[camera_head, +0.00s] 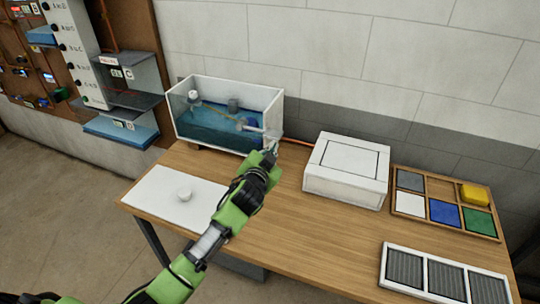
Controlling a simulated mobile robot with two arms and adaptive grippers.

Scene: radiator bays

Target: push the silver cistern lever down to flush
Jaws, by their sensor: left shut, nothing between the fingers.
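The cistern (226,114) is a clear-fronted tank with a white rim and blue water inside, at the back left of the wooden table. Floats and a thin yellowish rod show inside it. My left gripper (272,149) is shut and empty at the tank's front right corner. A small silver piece beside the fingertips may be the lever (275,143); the gripper partly hides it, and I cannot tell whether they touch. My right gripper is not in view.
A white box (347,170) stands right of the tank. A compartment tray (446,202) with coloured pads and a grey-panelled frame (443,275) lie further right. The front middle of the table (300,240) is clear.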

